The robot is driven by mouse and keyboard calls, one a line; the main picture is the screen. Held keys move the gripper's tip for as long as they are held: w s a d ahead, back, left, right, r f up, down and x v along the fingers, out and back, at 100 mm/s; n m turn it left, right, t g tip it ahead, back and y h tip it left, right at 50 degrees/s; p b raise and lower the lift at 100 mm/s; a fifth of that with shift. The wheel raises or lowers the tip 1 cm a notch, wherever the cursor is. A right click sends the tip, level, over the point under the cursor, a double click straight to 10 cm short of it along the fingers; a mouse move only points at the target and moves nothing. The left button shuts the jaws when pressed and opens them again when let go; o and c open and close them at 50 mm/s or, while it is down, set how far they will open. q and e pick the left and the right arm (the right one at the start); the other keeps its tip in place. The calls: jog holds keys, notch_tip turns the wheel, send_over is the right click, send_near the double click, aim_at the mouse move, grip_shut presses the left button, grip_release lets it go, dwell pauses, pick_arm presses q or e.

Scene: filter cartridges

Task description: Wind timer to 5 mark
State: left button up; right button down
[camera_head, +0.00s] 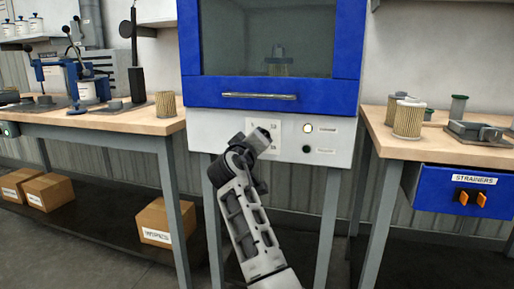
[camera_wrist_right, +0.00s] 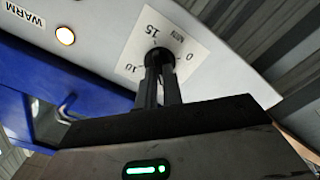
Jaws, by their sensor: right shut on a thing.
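The timer is a dark round knob (camera_wrist_right: 158,58) on a white dial plate (camera_wrist_right: 128,48) printed with 0, 10, 15 and MIN. In the head view the dial plate (camera_head: 275,140) sits on the pale panel below the blue cabinet door. My right gripper (camera_wrist_right: 159,72) is shut on the knob, one finger on each side; in the head view its wrist covers much of the plate. The fingers hide the 5 mark and I cannot tell where the knob points. My left gripper is not in view.
A lit lamp (camera_head: 308,128) marked WARM and a black button (camera_head: 306,149) lie right of the dial. The door handle (camera_head: 259,96) runs above it. Workbenches stand left (camera_head: 120,124) and right (camera_head: 385,143), with filter cartridges (camera_head: 408,119) on the right one.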

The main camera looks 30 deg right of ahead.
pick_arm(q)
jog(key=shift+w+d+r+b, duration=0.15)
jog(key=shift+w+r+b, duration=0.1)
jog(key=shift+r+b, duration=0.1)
pick_arm(e)
jog(key=shift+a+m, duration=0.1)
jog(key=shift+m, duration=0.6)
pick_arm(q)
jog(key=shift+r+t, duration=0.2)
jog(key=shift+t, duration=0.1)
pick_arm(e)
jog(key=c, duration=1.5)
grip_release()
jog(key=shift+c, duration=0.2)
pick_arm(q)
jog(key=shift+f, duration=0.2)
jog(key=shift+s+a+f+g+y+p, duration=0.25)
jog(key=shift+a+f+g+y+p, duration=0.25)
jog(key=shift+p, duration=0.7)
pick_arm(e)
jog(key=v, duration=1.6)
